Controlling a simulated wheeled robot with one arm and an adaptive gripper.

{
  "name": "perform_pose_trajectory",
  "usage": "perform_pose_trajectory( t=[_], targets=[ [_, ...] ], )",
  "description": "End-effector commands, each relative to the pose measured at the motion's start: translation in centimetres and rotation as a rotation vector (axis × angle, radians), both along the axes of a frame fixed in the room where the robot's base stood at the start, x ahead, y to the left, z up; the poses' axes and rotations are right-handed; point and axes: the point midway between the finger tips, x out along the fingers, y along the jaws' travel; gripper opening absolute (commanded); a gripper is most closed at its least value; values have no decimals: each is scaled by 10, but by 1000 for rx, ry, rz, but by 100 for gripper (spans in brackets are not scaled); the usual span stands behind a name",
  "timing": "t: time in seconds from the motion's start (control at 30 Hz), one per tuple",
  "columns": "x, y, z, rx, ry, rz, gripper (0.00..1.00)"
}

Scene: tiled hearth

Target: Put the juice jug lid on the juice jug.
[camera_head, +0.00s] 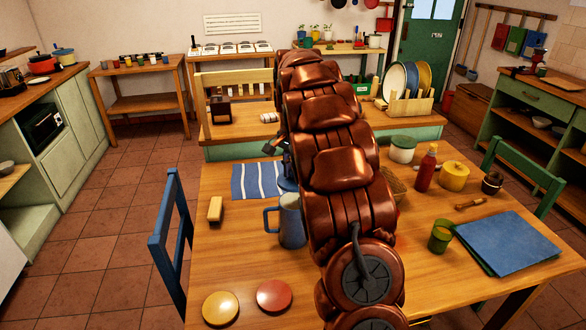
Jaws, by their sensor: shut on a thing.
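The juice jug (291,222) is blue-grey with a handle on its left and stands upright on the table, left of my arm. My gripper (281,160) is mostly hidden behind my copper arm; only a dark part shows at the arm's left edge. It is shut on a small blue thing (286,184), seemingly the juice jug lid, just above and behind the jug in the picture. The lid appears apart from the jug's rim, but my arm covers part of both, so the exact gap cannot be told.
A yellow disc (221,308) and a red disc (274,296) lie at the table's front left. A striped cloth (256,181) and a small wooden block (215,209) lie nearby. A red bottle (426,168), yellow pot (454,176), green cup (441,236) and blue folder (507,243) are right.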

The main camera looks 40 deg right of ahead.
Motion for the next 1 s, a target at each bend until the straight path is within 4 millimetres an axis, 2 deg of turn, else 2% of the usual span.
perform_pose_trajectory(
  t=[0.9,1.0],
  targets=[
    [0,0,-53,1,1,1,0],
    [0,0,-51,-1,0,1,0]
  ],
)
